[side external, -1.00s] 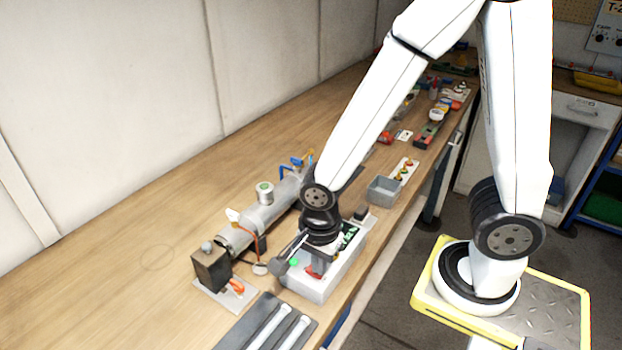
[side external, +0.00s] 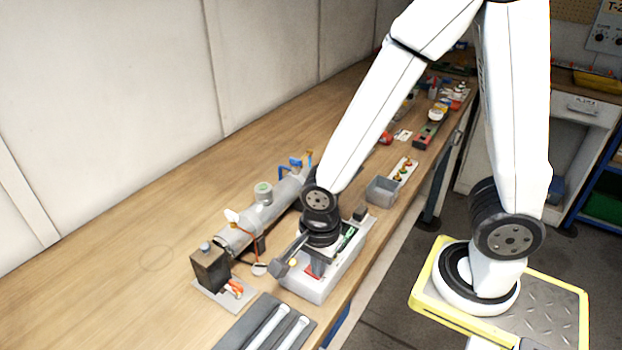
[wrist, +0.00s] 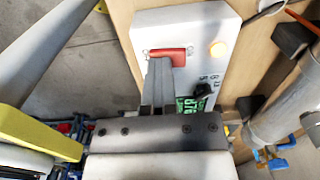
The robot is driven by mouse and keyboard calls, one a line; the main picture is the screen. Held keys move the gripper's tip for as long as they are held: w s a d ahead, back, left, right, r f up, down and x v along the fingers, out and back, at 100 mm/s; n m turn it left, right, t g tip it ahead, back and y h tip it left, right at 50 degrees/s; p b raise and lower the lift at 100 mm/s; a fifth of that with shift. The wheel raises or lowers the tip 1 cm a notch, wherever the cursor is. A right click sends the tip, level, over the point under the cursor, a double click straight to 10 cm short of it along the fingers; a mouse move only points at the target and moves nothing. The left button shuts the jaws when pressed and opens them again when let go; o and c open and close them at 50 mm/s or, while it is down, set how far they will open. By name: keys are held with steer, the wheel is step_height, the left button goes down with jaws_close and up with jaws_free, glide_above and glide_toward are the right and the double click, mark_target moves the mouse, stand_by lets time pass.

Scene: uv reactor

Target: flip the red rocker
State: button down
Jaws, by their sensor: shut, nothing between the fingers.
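The red rocker (wrist: 172,54) sits in the light-grey control box (wrist: 165,22), seen near the top middle of the wrist view. In the side view, a sliver of the rocker (side external: 311,271) shows beside my fingers. My gripper (wrist: 159,64) is shut and empty, pointing down at the rocker. Its fingertips overlap the rocker's near edge in the wrist view and seem to touch it, though contact is not certain. The fingers hide part of the rocker.
A black knob (wrist: 203,89) and a green display (wrist: 188,108) are on the same box. The metal reactor cylinder (side external: 262,212) lies behind it. A dark tray with white tubes (side external: 266,325) is in front. The bench's left part is clear.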

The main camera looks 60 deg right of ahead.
steer(key=shift+s+f, duration=0.35)
steer(key=shift+f, duration=0.1)
steer(key=shift+w+r, duration=0.2)
steer(key=shift+w, duration=0.6)
steer(key=shift+r, duration=0.15)
steer(key=shift+w+r, duration=0.25)
steer(key=shift+s+r, duration=0.25)
steer(key=shift+r, duration=0.4)
steer(key=shift+s+r, duration=0.2)
steer(key=shift+r, duration=0.45)
step_height(320, 180, up, 11)
steer(key=shift+s, duration=0.3)
